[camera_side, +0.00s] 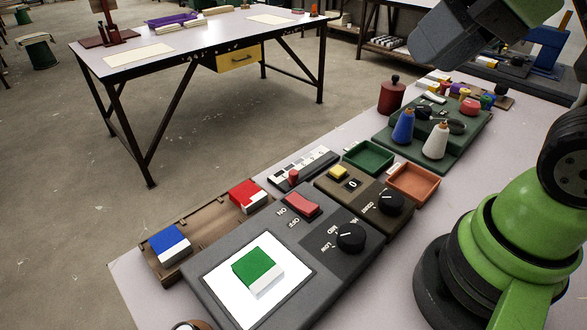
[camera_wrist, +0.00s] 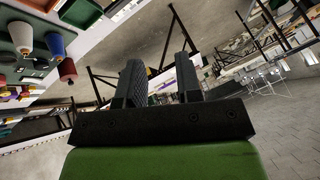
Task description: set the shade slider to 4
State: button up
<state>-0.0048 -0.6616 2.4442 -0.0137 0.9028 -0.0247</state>
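The shade slider (camera_side: 318,154) is a small dark panel with a strip of pale and dark segments, in the middle of the side view. A red knob (camera_side: 293,176) stands on it toward the lower-left end. The marks on the strip are too small to read. My gripper (camera_wrist: 161,75) shows in the wrist view with its two dark fingers apart and nothing between them. It is raised away from the slider, which I cannot make out in the wrist view. The fingers cannot be made out in the side view.
Beside the slider are a grey console (camera_side: 215,292) with a red switch (camera_side: 301,204), a panel with a black knob (camera_side: 391,202), and green (camera_side: 368,158) and orange (camera_side: 413,182) trays. A wooden tray (camera_side: 205,229) holds red and blue blocks. Spools stand farther back.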

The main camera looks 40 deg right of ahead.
jog(key=w+f+n+g, duration=0.1)
jog(key=w+n+g, duration=0.1)
jog(key=w, duration=0.5)
jog(key=n+g+h, duration=0.2)
jog(key=n+g, duration=0.3)
send_over(294, 172)
notch_tip(294, 172, down, 18)
notch_tip(294, 172, down, 10)
jog(key=shift+r, duration=0.2)
grip_shut()
